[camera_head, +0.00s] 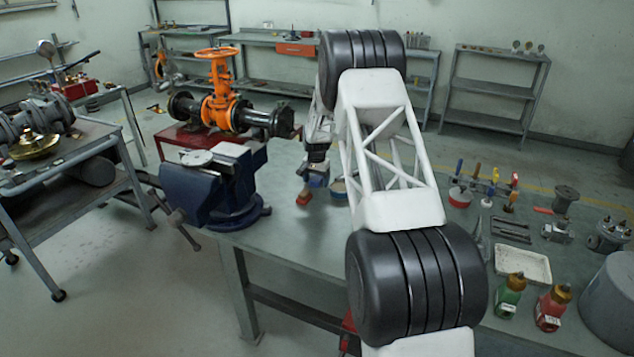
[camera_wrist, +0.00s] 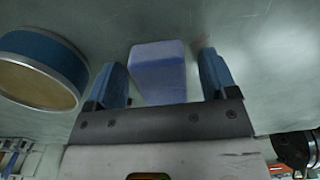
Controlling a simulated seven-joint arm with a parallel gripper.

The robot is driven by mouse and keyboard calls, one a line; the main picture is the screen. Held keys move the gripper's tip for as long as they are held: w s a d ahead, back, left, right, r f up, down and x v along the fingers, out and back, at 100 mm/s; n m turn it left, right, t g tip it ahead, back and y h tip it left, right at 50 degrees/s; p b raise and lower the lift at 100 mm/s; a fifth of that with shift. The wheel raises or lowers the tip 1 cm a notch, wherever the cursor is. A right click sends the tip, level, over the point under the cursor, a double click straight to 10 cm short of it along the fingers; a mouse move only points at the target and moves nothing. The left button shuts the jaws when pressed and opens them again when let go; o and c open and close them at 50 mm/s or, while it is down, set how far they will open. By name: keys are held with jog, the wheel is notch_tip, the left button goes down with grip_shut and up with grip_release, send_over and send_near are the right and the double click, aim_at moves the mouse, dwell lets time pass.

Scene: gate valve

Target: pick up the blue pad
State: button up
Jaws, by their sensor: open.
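The blue pad (camera_wrist: 160,72) is a pale blue block on the grey-green bench top in the wrist view. It lies between the two dark blue fingers of my gripper (camera_wrist: 162,70). The fingers are open, with a visible gap on each side of the pad. I cannot tell how far down the fingers reach beside it. In the head view my gripper (camera_head: 314,180) is low over the bench, right of the blue vise, and partly hidden by my arm. The pad cannot be told apart from the gripper there.
A round blue-sided tin (camera_wrist: 42,68) stands close beside my gripper; it also shows in the head view (camera_head: 339,187). A blue vise (camera_head: 215,185) is to the left. An orange gate valve (camera_head: 220,95) stands behind. Bottles (camera_head: 510,293) and tools crowd the right.

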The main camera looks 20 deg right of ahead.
aim_at(316, 178)
jog(key=c, duration=1)
jog(key=shift+r, duration=0.75)
notch_tip(316, 178, up, 2)
jog(key=shift+r, duration=0.1)
jog(key=s+a, duration=0.1)
jog(key=s, duration=0.4)
jog(key=s+a+r, duration=0.1)
jog(key=s, duration=0.4)
jog(key=s+a, duration=0.1)
jog(key=s, duration=0.4)
jog(key=shift+s+a+r, duration=0.1)
jog(key=shift+s+r, duration=0.05)
jog(key=shift+s, duration=0.2)
